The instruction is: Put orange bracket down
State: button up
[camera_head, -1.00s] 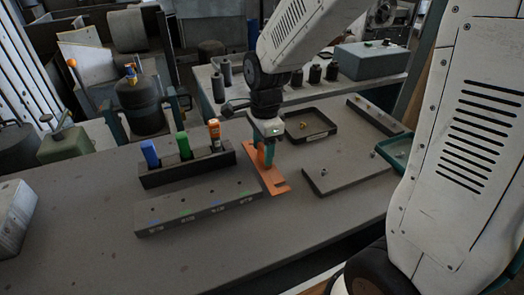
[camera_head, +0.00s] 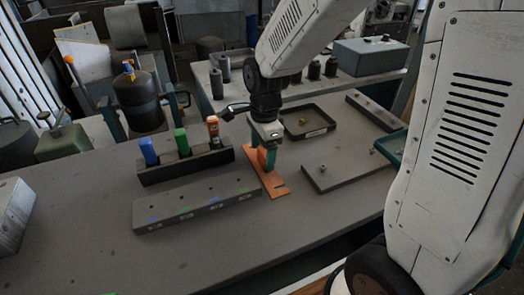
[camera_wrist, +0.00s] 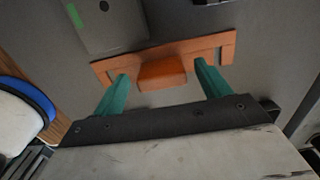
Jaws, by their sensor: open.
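The orange bracket (camera_head: 275,187) lies on the grey workbench, between the long grey block on its left and a flat plate on its right. In the wrist view the bracket (camera_wrist: 213,48) shows as a long flat strip with a raised orange block at its middle. My gripper (camera_head: 264,162) is directly over it, pointing down. In the wrist view my gripper's teal fingers (camera_wrist: 160,80) are spread apart, one on each side of the raised block, with a gap visible on both sides. Whether the fingertips touch the flat strip cannot be told.
A grey block with holes (camera_head: 195,207) lies close left of the bracket. Behind it a dark rack (camera_head: 185,168) holds blue, green and orange cylinders. A flat plate (camera_head: 335,172) and a black tray (camera_head: 306,123) are to the right. The front of the bench is clear.

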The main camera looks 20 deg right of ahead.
aim_at(264, 151)
notch_tip(264, 151, up, 11)
jog(key=s+d+r+n, duration=0.2)
jog(key=s+n, duration=0.7)
jog(key=s, duration=0.1)
jog(key=s+d+r+n+t, duration=0.1)
jog(key=s+d+r+n, duration=0.1)
jog(key=s+n, duration=0.7)
jog(key=shift+s+d, duration=0.35)
jog(key=shift+s, duration=0.8)
